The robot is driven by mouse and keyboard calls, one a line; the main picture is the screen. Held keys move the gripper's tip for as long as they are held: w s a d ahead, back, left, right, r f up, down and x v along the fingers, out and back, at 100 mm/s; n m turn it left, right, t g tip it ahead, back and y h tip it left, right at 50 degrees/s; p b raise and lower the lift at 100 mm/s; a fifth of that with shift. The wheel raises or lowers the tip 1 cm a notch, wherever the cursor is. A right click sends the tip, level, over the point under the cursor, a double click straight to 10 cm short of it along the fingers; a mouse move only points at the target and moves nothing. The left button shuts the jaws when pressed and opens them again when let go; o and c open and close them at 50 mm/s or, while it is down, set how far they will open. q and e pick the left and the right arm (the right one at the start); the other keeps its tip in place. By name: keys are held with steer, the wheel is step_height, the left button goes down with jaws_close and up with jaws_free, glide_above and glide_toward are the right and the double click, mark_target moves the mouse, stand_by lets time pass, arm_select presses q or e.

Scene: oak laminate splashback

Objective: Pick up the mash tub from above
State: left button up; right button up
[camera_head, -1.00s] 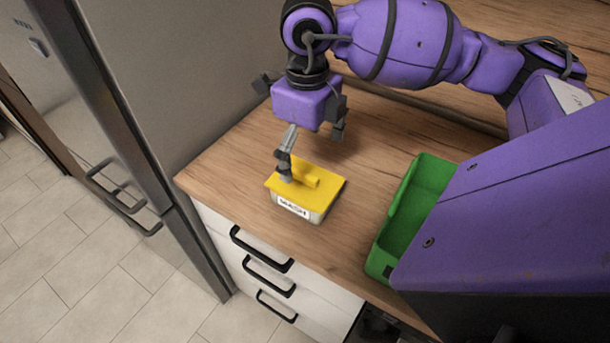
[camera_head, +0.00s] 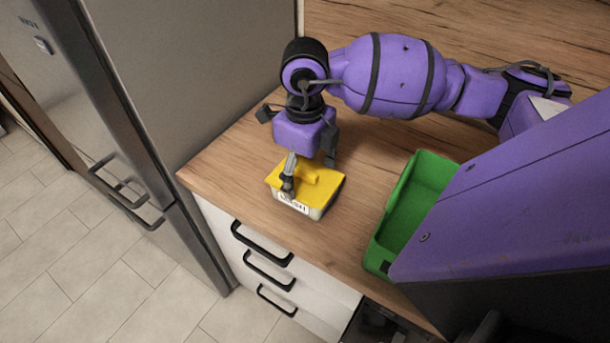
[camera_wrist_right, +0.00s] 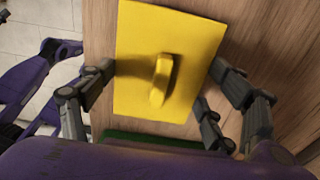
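The mash tub (camera_head: 331,186) stands on the wooden counter, a pale box with a yellow lid, a raised handle and a white label on its front. My right gripper (camera_head: 308,172) points down over it with its fingers apart. One finger hangs in front of the label and partly hides it; another is behind the tub. In the right wrist view the yellow lid (camera_wrist_right: 140,80) lies between the open fingers, whose tips are near its two side edges. The handle is in the middle and free. I cannot tell whether the fingers touch the tub. My left gripper is not seen.
A green open bin (camera_head: 408,205) stands on the counter (camera_head: 236,160) right of the tub. A grey fridge (camera_head: 195,75) rises at the left. Drawers with black handles (camera_head: 262,243) are under the counter's front edge. The wooden splashback (camera_head: 490,30) is behind my arm.

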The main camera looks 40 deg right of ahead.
steer(key=c, duration=1.1)
steer(key=shift+c, duration=0.3)
steer(key=shift+r, duration=0.15)
